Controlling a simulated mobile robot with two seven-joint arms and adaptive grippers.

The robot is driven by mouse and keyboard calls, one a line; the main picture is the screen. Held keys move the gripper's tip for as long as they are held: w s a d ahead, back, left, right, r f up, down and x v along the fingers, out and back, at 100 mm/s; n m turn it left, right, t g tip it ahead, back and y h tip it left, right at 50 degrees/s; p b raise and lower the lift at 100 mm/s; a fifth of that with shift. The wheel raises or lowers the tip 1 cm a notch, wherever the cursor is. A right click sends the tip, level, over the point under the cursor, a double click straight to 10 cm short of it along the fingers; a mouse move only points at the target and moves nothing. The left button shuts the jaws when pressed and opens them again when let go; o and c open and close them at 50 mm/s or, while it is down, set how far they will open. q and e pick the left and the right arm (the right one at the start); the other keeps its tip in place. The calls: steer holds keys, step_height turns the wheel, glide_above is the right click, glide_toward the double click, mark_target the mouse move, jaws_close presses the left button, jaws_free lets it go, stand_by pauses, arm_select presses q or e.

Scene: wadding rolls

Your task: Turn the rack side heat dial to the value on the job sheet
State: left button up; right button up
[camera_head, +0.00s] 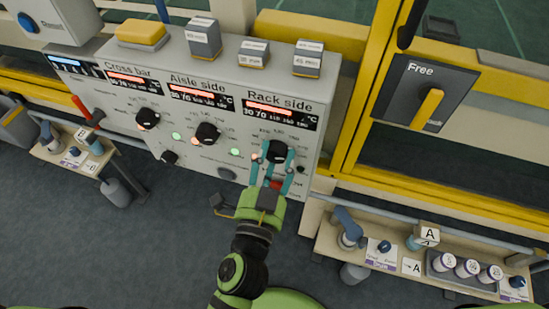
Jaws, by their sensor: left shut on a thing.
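The rack side heat dial (277,150) is a black round knob on the grey control panel (215,90), under the label "Rack side" and a red-lit display (275,109). My left gripper (277,159) reaches up to it from below. Its two teal fingers are on either side of the knob, shut on it. The fingers hide part of the scale around the dial, and its pointer and exact setting are too small to read. I cannot pick out a job sheet with a readable value. My right gripper is out of view.
Similar dials sit under "Aisle side" (207,134) and "Cross bar" (148,118). A red lever (82,107) is at the panel's left. A yellow-handled switch marked "Free" (425,95) is at right. Low shelves hold small items at lower left and lower right (325,245).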

mark_target(275, 116)
arm_select(q)
steer(key=shift+r, duration=0.15)
steer(key=o, duration=1.2)
steer(key=shift+c, duration=0.2)
steer(key=r, duration=0.8)
steer(key=shift+w+a+r, duration=0.2)
steer(key=shift+w+a, duration=0.05)
steer(key=shift+w, duration=0.15)
steer(key=shift+s+d+r, duration=0.3)
steer(key=shift+r, duration=0.2)
steer(key=shift+s+d+r, duration=0.25)
steer(key=shift+r, duration=0.2)
steer(key=shift+w+a+f, duration=0.15)
steer(key=shift+w+a, duration=0.1)
steer(key=shift+a, duration=0.05)
steer(key=shift+s, duration=0.1)
